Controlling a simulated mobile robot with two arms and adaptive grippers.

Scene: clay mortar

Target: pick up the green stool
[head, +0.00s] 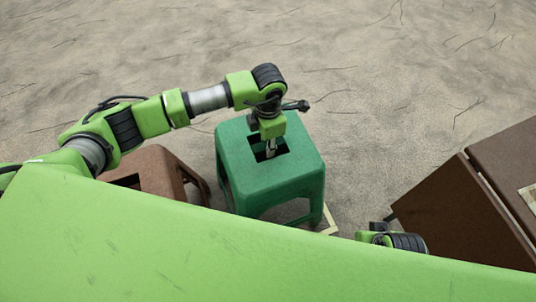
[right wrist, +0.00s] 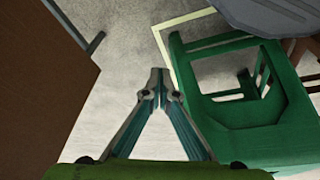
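The green stool (head: 252,182) stands upright on the floor in the middle of the head view, with a square hole in its seat. My left gripper (head: 270,150) points down from above, with its fingers at the seat hole. Its fingertips are too small and hidden to tell whether they are open or holding the seat. In the right wrist view the green stool (right wrist: 262,148) is at the right. My right gripper (right wrist: 161,76) has its fingertips together with nothing between them, beside the stool and apart from it.
A brown stool (head: 158,165) stands left of the green one, partly hidden by my body. A large brown box (head: 450,212) is at the right and also shows in the right wrist view (right wrist: 40,75). A pale line (right wrist: 160,45) frames the floor near the stool. The floor behind is clear.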

